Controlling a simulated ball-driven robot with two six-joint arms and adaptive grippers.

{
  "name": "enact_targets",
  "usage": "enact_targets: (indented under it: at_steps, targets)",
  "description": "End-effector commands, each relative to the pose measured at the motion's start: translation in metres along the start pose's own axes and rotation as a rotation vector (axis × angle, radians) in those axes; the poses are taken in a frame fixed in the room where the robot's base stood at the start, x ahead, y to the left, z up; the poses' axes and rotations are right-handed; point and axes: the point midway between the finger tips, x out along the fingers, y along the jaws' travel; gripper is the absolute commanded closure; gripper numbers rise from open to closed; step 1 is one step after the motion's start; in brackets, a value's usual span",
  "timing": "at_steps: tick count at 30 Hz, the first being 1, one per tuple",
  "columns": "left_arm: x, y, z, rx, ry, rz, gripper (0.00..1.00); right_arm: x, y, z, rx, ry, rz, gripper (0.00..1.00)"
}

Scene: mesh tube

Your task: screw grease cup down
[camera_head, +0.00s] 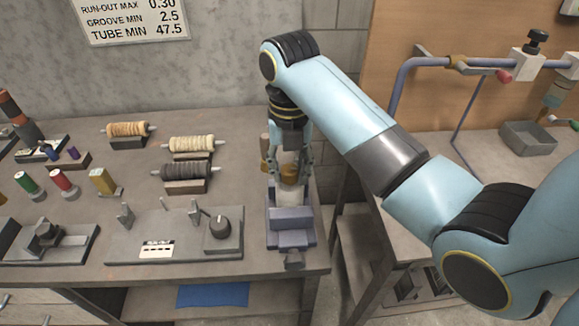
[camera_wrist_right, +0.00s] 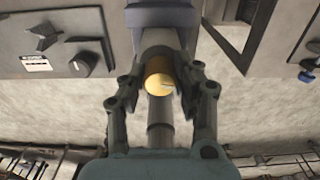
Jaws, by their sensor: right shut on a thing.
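The grease cup (camera_wrist_right: 159,84) is a brass-yellow cap with a dark mark on its face, and it sits between my right gripper's fingers in the right wrist view. In the head view the brass cup (camera_head: 289,171) shows partly between the fingers. My right gripper (camera_head: 288,165) points down and is shut on it; its two fingers also show in the right wrist view (camera_wrist_right: 160,95). A pale cylindrical body (camera_head: 289,195) stands below the cup, above a blue-grey vise (camera_head: 291,226) at the bench's right edge. My left gripper is not in view.
A grey fixture with a black knob (camera_head: 219,228) stands left of the vise. A gap separates this bench from the right one, which holds a grey tray (camera_head: 528,138) and blue pipework (camera_head: 400,75).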

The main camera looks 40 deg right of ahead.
Motion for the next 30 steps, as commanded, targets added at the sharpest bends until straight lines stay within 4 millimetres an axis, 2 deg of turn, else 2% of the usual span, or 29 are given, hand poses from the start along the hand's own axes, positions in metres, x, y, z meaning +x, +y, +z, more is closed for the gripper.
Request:
enact_targets:
  at_steps: [30]
  targets:
    - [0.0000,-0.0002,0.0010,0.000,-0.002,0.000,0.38,-0.0006,0.0000,0.0000,0.961,0.000,0.002,1.00]
